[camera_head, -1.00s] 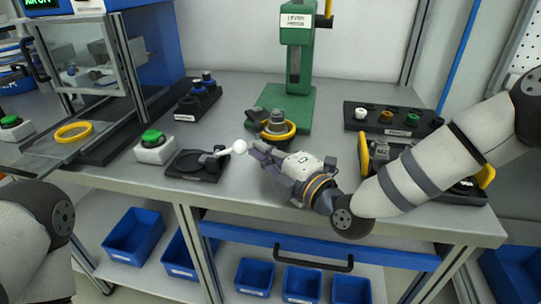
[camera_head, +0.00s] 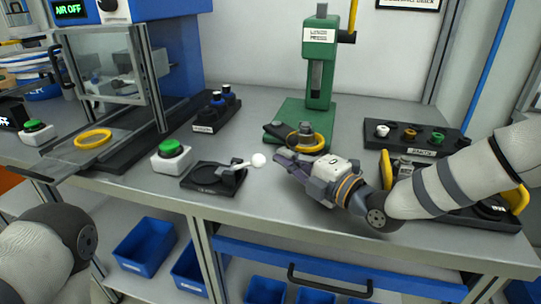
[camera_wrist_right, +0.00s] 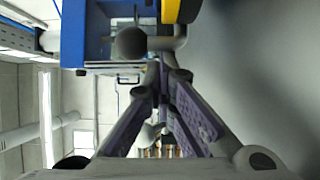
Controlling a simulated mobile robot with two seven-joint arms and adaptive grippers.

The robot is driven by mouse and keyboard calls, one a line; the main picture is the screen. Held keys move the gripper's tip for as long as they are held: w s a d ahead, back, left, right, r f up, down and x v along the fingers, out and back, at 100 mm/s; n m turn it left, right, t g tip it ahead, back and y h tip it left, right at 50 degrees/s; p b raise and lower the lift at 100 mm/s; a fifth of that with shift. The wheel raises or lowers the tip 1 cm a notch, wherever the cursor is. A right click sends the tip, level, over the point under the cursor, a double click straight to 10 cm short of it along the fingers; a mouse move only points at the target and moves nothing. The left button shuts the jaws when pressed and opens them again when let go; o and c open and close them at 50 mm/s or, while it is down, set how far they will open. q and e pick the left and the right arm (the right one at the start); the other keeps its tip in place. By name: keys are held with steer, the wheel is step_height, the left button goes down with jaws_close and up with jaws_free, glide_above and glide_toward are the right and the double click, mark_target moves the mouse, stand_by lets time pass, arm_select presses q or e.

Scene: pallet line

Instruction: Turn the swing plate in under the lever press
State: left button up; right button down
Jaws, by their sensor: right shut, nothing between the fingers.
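The green lever press (camera_head: 319,65) stands at the back middle of the bench. At the front of its base, a dark swing plate (camera_head: 275,130) carries a yellow ring around a grey round part (camera_head: 305,133). My right gripper (camera_head: 279,160) is shut and empty, just in front of the plate, pointing left. I cannot tell whether it touches the plate. Its fingers (camera_wrist_right: 160,85) meet in the right wrist view. A white ball knob (camera_head: 259,160), on a lever over a black base (camera_head: 205,178), is just left of the fingertips. My left gripper is out of view.
A green button box (camera_head: 171,156) and a black rack (camera_head: 217,112) stand left of the press. The blue machine (camera_head: 165,50) is at the far left. A black tray of coloured knobs (camera_head: 413,137) is at the right. Bare bench (camera_head: 265,200) lies in front.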

mark_target(293, 149)
steer(key=shift+w+d+r, duration=0.15)
steer(key=shift+d+r, duration=0.05)
steer(key=shift+d, duration=0.45)
steer(key=shift+w+d+r, duration=0.1)
steer(key=shift+d+r, duration=0.1)
steer(key=shift+d, duration=0.4)
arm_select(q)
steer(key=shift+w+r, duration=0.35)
arm_select(e)
steer(key=shift+d+f, duration=0.1)
steer(key=shift+d, duration=0.1)
step_height(293, 149, up, 10)
steer(key=shift+f, duration=0.1)
